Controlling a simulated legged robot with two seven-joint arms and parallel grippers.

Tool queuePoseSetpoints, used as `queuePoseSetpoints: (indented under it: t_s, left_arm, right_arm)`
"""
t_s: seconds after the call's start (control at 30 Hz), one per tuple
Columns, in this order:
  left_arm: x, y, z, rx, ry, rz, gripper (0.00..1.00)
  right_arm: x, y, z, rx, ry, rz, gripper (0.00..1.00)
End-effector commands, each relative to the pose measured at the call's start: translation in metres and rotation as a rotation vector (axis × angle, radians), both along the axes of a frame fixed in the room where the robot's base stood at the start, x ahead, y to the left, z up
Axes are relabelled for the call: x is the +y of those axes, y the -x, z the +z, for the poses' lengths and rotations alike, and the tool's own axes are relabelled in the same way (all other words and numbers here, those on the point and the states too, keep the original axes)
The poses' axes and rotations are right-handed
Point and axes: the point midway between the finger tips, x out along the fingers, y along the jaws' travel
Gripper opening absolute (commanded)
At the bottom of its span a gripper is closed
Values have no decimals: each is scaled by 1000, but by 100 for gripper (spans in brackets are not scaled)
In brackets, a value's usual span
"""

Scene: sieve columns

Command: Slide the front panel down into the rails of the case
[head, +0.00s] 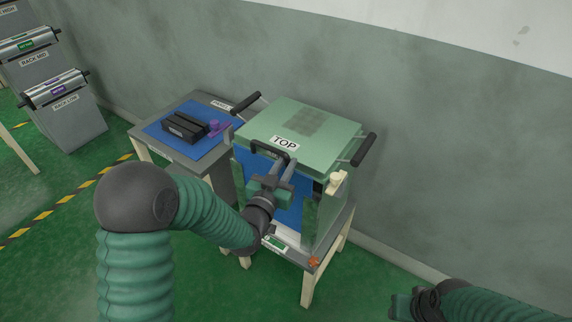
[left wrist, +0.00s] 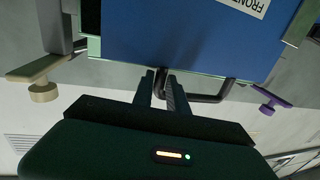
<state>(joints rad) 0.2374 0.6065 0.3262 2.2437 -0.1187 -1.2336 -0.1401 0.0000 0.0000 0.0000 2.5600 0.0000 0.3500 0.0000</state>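The pale green case (head: 313,124), with a TOP label on its lid, stands on a small table. The blue front panel (head: 291,208) is upright at its front; its FRONT label shows in the left wrist view (left wrist: 190,35). A black bar handle (left wrist: 212,98) is at the panel's upper edge. My right gripper (head: 402,305) is at the lower right, away from the case.
A side table with a blue mat (head: 160,130) holds black parts (head: 185,126). A purple knob (head: 214,126) and a cream knob (head: 338,178) flank the case. Black side handles (head: 364,149) stick out. Grey racks (head: 68,118) stand far left; a wall is behind.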

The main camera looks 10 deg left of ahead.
Motion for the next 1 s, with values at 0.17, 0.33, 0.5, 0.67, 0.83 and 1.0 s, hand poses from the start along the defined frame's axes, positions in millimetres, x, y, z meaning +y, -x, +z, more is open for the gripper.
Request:
queuePoseSetpoints:
  t_s: [0.17,0.33,0.5,0.67,0.83,1.0]
  left_arm:
    - [0,0,-2,-3,0,-1,18]
    - [0,0,-4,-3,0,-1,18]
    - [0,0,-7,-3,0,-1,18]
    - [-1,0,-9,-3,0,-1,18]
    - [-1,0,-12,-3,0,-1,18]
    - [-1,0,-14,-3,0,-1,18]
  right_arm:
    - [0,0,-3,0,0,0,36]
    - [0,0,-5,0,0,0,36]
    - [0,0,-7,0,0,0,36]
    - [0,0,-9,0,0,0,36]
    - [0,0,-12,0,0,0,36]
    - [0,0,-14,0,0,0,36]
